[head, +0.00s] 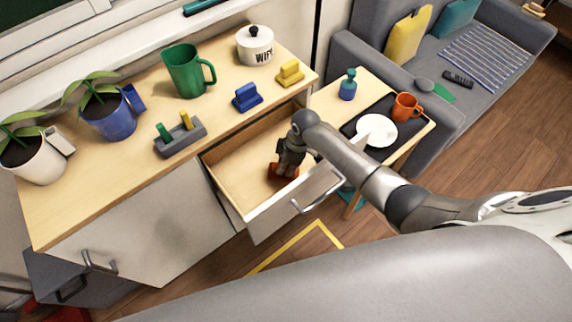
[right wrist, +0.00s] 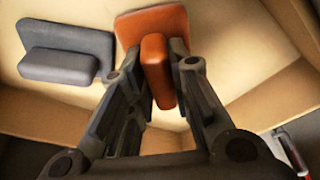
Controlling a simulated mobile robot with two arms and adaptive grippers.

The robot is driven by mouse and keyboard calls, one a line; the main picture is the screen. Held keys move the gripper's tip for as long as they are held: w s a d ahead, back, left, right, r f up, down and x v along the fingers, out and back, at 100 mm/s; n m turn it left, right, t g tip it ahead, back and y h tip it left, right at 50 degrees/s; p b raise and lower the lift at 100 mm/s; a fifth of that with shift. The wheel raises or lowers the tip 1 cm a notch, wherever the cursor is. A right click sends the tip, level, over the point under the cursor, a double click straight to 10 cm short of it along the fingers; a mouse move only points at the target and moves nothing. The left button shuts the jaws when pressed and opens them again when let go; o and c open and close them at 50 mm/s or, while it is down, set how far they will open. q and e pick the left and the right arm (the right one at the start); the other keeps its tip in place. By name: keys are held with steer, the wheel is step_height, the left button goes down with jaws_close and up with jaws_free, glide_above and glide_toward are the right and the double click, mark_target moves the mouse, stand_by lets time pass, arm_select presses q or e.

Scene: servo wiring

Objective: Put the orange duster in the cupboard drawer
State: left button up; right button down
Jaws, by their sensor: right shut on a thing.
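The cupboard drawer (head: 229,180) is pulled open under the wooden top, with its handle (head: 318,192) at the front. My right gripper (head: 284,168) reaches down inside it. In the right wrist view my right gripper (right wrist: 158,75) is shut on the raised grip of the orange duster (right wrist: 152,20), one finger on each side. The orange duster also shows low in the drawer in the head view (head: 275,174), partly hidden by the gripper. I cannot tell whether it touches the drawer floor. My left gripper is not in view.
A blue-grey duster (right wrist: 62,63) lies beside the orange one in the right wrist view. On the cupboard top stand a blue duster (head: 246,98), a yellow duster (head: 290,73), a green jug (head: 186,72) and a white pot (head: 254,47). A side table (head: 335,92) stands right of the drawer.

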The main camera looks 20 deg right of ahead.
steer(key=shift+f, duration=0.45)
steer(key=shift+f+b, duration=0.55)
steer(key=shift+f, duration=0.05)
steer(key=c, duration=1.3)
jaws_free()
